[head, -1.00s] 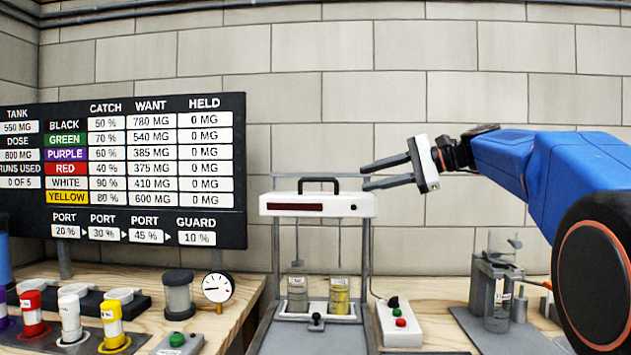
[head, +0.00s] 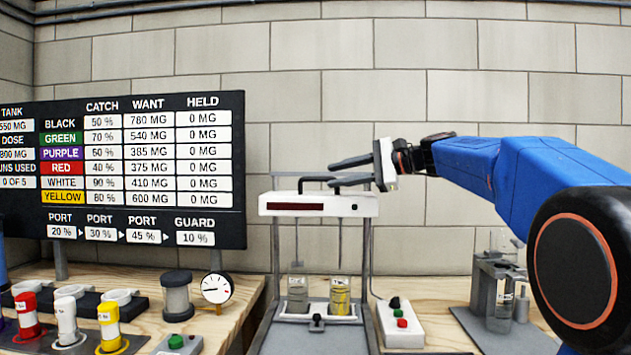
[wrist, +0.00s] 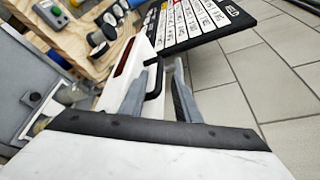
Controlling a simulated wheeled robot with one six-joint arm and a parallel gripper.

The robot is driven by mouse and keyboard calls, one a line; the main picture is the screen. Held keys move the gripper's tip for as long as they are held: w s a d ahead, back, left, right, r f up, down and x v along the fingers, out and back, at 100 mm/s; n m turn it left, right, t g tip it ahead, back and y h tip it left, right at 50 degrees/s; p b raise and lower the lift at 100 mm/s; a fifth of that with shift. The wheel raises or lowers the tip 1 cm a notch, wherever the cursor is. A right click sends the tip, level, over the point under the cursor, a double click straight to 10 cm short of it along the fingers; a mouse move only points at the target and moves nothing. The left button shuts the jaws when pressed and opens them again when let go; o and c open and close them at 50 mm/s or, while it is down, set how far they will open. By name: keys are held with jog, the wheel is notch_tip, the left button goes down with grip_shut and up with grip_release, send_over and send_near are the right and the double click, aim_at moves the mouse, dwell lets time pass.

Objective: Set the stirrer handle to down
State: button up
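The stirrer is a grey frame with a white head (head: 318,204) that has a dark red display strip. A black bar handle (head: 303,180) stands on top of the head, which is high on the posts. Two jars (head: 340,293) sit below on the white base, with thin rods hanging above them. My gripper (head: 333,174) is open at the right part of the handle, its fingers at about handle height. In the wrist view the handle (wrist: 156,75) shows between the two spread fingers (wrist: 161,68). I cannot tell whether they touch it.
A black board (head: 130,170) with figures stands at the left. Coloured bottles (head: 67,320), a gauge (head: 216,288) and a button box (head: 180,343) are on the left bench. Another button box (head: 400,322) is right of the stirrer, and a grey stand (head: 493,285) is further right.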

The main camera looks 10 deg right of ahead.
aim_at(323, 179)
jog(key=shift+x, duration=3.6)
jog(key=shift+c, duration=0.3)
grip_shut()
jog(key=shift+f, duration=0.15)
